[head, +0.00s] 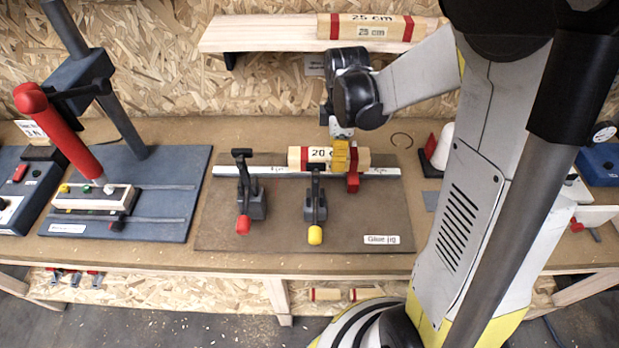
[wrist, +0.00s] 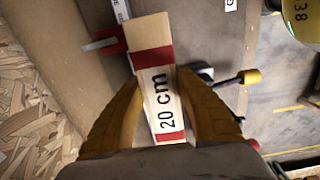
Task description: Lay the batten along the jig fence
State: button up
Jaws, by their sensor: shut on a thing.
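The batten (head: 312,155) is pale wood with red bands and a "20 cm" label. It lies level, roughly parallel to the pale metal jig fence (head: 270,172) on the brown glue jig board (head: 350,223). My gripper (head: 341,156) is shut on the batten, its yellow fingers on either side of it; the wrist view also shows the batten (wrist: 151,60) between the fingers. The fence's end shows at the top of the wrist view (wrist: 121,10), beside a red stop (wrist: 108,44). I cannot tell whether the batten touches the fence or board.
Two toggle clamps, one red-tipped (head: 243,225) and one yellow-tipped (head: 315,234), stand in front of the fence. A 25 cm batten (head: 385,27) lies on the shelf (head: 262,36) above. A press with a red handle (head: 60,125) stands at left.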

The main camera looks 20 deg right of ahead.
aim_at(311, 149)
jog(key=w+a+f, duration=0.1)
jog(key=w+a+f+b, duration=0.1)
jog(key=a, duration=0.1)
jog(key=w+a+f, duration=0.2)
jog(key=shift+a, duration=0.2)
jog(key=shift+s+f+b, duration=0.1)
jog(key=shift+f+b, duration=0.8)
jog(key=shift+f, duration=1.05)
jog(key=shift+f, duration=0.1)
jog(key=shift+f+b, duration=0.55)
jog(key=shift+b, duration=0.05)
jog(key=o, duration=1.2)
jog(key=shift+o, duration=0.2)
jog(key=shift+r, duration=0.1)
notch_tip(311, 149, up, 13)
jog(key=p, duration=0.4)
jog(key=shift+p, duration=0.4)
